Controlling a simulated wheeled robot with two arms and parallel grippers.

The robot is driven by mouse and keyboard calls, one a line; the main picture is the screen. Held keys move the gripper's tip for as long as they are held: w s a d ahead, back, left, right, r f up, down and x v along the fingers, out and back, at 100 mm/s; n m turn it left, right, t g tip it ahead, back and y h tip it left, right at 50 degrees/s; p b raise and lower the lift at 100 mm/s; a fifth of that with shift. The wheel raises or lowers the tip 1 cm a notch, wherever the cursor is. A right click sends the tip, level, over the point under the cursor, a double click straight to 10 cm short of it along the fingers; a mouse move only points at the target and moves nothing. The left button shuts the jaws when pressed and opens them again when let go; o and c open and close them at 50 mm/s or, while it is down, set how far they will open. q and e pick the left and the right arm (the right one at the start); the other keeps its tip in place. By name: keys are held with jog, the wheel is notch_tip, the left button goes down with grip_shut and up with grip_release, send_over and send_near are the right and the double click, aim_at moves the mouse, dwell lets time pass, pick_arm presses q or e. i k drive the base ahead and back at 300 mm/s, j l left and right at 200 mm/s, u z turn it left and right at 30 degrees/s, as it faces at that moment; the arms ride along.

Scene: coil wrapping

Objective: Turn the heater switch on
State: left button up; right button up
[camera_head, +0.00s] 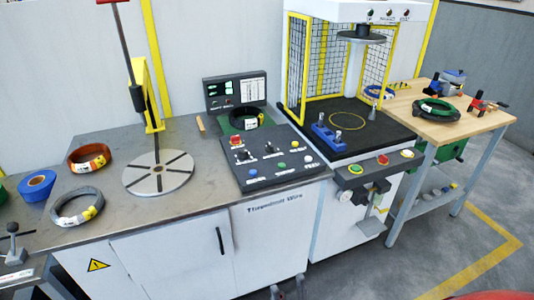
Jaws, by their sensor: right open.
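The dark sloped control panel (290,171) sits on the right part of the grey workbench. It carries a red button (236,140), black switches (244,155) with pale labels, and several coloured buttons. The labels are too small to read, so I cannot tell which control is the heater switch or its position. My right gripper (288,288) is open and empty at the bottom edge, low in front of the bench cabinet and well apart from the panel. Only its fingertips show. My left gripper is not in view.
A small display unit (213,89) stands behind the panel. A round slotted turntable (158,174) and coils, one orange-brown (89,158) and one grey (77,206), are to the left. A press with a yellow-framed guard (297,70) and a wooden table (450,128) stand right.

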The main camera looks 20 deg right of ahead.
aim_at(269, 149)
jog(key=i+l, duration=0.1)
jog(key=l, duration=0.3)
jog(key=i+l, duration=0.1)
jog(key=l, duration=0.3)
jog(key=i+l, duration=0.1)
jog(key=l, duration=0.3)
jog(key=i+l, duration=0.1)
jog(key=l, duration=0.3)
jog(key=i+l, duration=0.15)
jog(key=l, duration=0.25)
